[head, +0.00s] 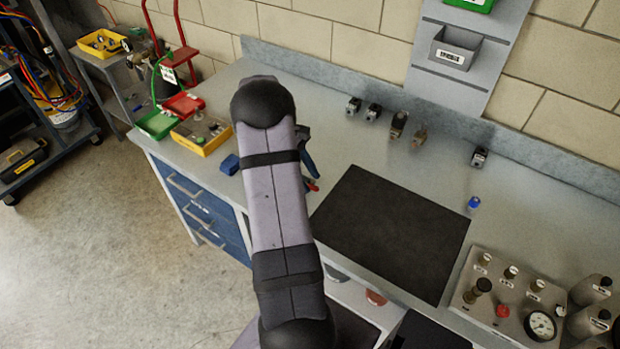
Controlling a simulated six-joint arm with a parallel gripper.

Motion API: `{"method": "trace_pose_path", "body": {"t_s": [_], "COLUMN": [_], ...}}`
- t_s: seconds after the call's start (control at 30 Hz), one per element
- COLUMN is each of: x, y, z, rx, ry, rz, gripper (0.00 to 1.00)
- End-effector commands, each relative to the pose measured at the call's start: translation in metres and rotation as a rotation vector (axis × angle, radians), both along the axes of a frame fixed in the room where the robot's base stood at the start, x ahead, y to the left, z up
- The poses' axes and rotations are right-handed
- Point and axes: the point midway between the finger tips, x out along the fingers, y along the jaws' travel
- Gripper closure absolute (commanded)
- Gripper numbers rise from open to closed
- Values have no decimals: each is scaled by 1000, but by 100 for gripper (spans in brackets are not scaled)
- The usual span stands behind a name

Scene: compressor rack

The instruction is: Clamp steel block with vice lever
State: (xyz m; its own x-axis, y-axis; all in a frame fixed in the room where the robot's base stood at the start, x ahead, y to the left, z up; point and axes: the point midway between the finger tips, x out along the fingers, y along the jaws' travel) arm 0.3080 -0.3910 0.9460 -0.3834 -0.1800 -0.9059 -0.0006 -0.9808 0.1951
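My arm crosses the middle of the head view and hides much of the bench behind it. My gripper is not visible; it is hidden behind the arm. A blue part with a red tip (310,165) shows just right of the arm and may belong to the vice and its lever. A small blue piece (229,164) shows left of the arm; I cannot tell if it is part of the same thing. I cannot make out the steel block.
A black mat (392,230) lies bare on the grey bench. Several small fittings (397,124) stand along the back. Red, green and yellow bins (201,135) fill the left end. A panel with a gauge (540,325) is at front right, a small blue item (474,202) behind it.

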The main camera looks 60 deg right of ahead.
Motion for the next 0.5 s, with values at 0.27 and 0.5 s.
{"method": "trace_pose_path", "body": {"t_s": [0.27, 0.5], "x": [-7, -7], "y": [-3, -3], "z": [-16, -17], "rx": [0, 0], "ry": [0, -1], "rz": [1, 1], "gripper": [68, 68]}}
